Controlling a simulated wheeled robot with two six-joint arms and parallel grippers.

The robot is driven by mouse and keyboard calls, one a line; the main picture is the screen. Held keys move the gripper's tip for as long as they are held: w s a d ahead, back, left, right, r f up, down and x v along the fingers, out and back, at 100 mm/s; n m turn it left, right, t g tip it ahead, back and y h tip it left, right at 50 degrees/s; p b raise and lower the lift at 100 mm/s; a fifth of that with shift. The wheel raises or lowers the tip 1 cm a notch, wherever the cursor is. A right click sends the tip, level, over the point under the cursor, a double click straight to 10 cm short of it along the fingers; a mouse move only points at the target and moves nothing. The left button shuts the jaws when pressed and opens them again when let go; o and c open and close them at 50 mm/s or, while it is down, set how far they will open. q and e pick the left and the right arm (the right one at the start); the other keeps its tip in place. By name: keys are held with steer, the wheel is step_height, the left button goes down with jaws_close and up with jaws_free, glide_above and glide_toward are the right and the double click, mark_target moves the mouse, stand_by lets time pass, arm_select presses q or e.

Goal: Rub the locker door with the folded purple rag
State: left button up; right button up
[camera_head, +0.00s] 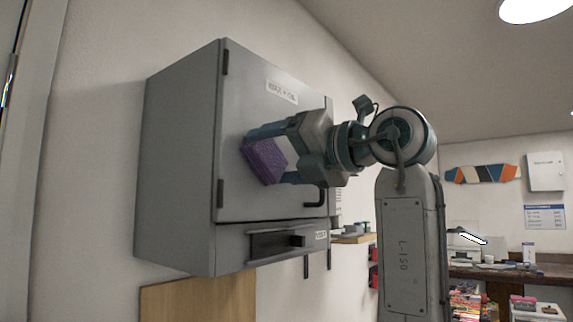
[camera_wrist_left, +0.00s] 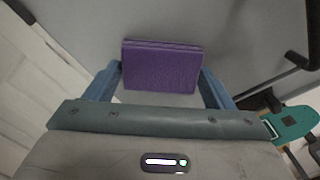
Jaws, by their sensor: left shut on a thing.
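The folded purple rag (camera_head: 264,160) is held between the blue fingers of my left gripper (camera_head: 268,146), in front of the grey locker door (camera_head: 250,100). In the left wrist view the rag (camera_wrist_left: 162,66) sits between both fingers, with the grey door surface (camera_wrist_left: 200,20) right behind it. The rag looks against or very close to the door; I cannot tell for certain that it touches. The door is shut, with a dark handle (camera_head: 316,196) at its lower right. My right gripper is not in view.
The grey locker (camera_head: 178,170) hangs on the pale wall, with a slotted lower section (camera_head: 275,243) below the door. A wooden panel (camera_head: 200,300) stands beneath it. A shelf (camera_head: 354,238) and a cluttered desk lie further back at right. A dark handle also shows in the wrist view (camera_wrist_left: 298,62).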

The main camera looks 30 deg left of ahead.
arm_select(q)
steer(key=shift+s+f+b, duration=0.1)
steer(key=shift+s+b, duration=0.3)
steer(key=shift+s, duration=0.35)
steer(key=shift+s+a+b, duration=0.15)
steer(key=shift+s+b, duration=0.15)
steer(key=shift+s, duration=0.8)
steer(key=shift+d, duration=0.6)
steer(key=b, duration=0.7)
glide_toward(256, 155)
steer(key=shift+a, duration=1.4)
steer(key=shift+a, duration=0.1)
